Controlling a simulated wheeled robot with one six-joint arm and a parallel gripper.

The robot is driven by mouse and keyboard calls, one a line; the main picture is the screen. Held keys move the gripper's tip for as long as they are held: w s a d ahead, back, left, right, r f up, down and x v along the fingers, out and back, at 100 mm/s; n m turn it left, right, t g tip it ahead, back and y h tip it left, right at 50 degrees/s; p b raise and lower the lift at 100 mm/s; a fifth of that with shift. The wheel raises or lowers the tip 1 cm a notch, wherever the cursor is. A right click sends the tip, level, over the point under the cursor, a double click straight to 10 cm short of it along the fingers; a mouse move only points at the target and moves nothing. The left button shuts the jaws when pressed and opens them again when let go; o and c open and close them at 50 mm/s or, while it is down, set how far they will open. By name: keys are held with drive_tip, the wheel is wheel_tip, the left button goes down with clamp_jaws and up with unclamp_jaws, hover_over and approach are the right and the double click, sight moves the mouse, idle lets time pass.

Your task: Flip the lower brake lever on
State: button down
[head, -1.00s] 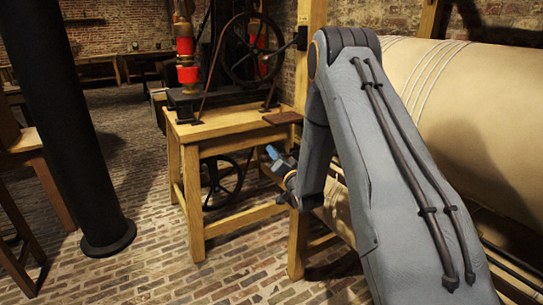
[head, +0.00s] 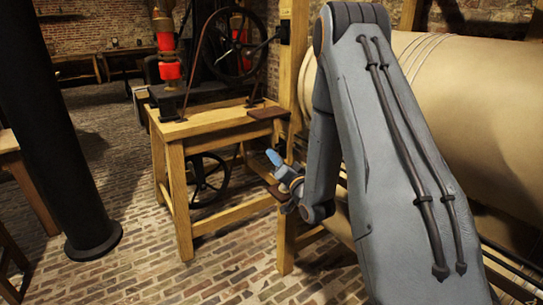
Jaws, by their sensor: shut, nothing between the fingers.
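My gripper (head: 275,159) is small in the head view, at the right side of the wooden stand, with its blue fingertips shut and empty. A dark brown flat piece (head: 280,192) sticks out low by the stand, just under my gripper. A similar brown piece (head: 268,113) lies higher, at the stand's top right corner. I cannot tell for certain which part is the lower brake lever, or whether my gripper touches the lower piece. My wrist and forearm hide part of the area to the right.
The wooden stand (head: 214,125) carries a machine with a black flywheel (head: 234,45); another wheel (head: 203,180) sits beneath. A big beige roll (head: 450,110) is at right, behind my arm. A black column (head: 55,140) stands left. Brick floor between column and stand is clear.

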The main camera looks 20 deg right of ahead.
drive_tip(key=s+a+n+g+h, duration=0.1)
drive_tip(key=s+g, duration=0.8)
drive_tip(key=s, duration=0.9)
drive_tip(key=s+a+n+g+h, duration=0.1)
drive_tip(key=s+a+n+g, duration=0.2)
drive_tip(key=s+g, duration=0.7)
drive_tip(key=s+n, duration=0.1)
drive_tip(key=s, duration=0.7)
drive_tip(key=shift+s+a, duration=0.15)
drive_tip(key=shift+s, duration=0.1)
